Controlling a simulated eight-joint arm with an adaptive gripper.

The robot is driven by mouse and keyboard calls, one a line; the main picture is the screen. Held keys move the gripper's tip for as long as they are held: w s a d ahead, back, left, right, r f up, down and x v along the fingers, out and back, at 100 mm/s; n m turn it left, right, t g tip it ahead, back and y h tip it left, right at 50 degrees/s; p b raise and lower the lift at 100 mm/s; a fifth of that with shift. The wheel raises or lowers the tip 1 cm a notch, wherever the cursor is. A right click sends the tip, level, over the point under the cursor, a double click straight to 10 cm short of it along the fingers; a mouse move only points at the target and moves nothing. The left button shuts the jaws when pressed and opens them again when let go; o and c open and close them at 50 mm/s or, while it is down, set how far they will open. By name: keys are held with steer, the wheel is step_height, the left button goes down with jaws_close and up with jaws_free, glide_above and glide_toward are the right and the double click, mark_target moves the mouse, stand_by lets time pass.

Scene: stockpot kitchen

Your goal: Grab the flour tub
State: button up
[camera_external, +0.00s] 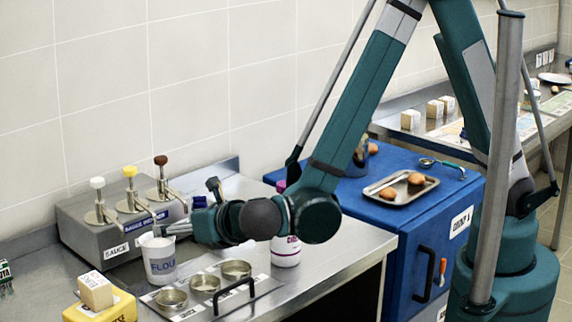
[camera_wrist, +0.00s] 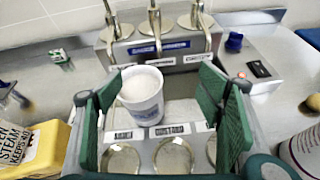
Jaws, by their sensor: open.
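The flour tub (camera_external: 160,260) is a white tub with a blue label reading FLOUR and a white top. It stands upright on the steel counter, in front of the sauce dispenser. In the wrist view the tub (camera_wrist: 142,97) lies ahead, between the two green finger pads but nearer the left one. My gripper (camera_external: 184,232) is open and empty, reaching in from the right at about the height of the tub's rim. In the wrist view its fingers (camera_wrist: 165,103) are spread wide apart. I cannot tell whether the left finger touches the tub.
The sauce dispenser (camera_external: 128,222) with pumps stands behind the tub. A panel (camera_external: 236,293) with round metal cups and a black handle lies in front. A yellow block (camera_external: 100,308) is at front left. A white and purple bottle (camera_external: 286,252) stands right, by the arm.

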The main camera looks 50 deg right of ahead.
steer(key=n, duration=0.2)
glide_toward(149, 243)
steer(key=s, duration=0.2)
steer(key=shift+t, duration=0.4)
steer(key=shift+d, duration=0.1)
steer(key=shift+b+x, duration=0.35)
steer(key=shift+x, duration=0.9)
steer(key=shift+w, duration=0.15)
steer(key=shift+b+x, duration=0.4)
steer(key=shift+x, duration=2.05)
steer(key=shift+c, duration=0.7)
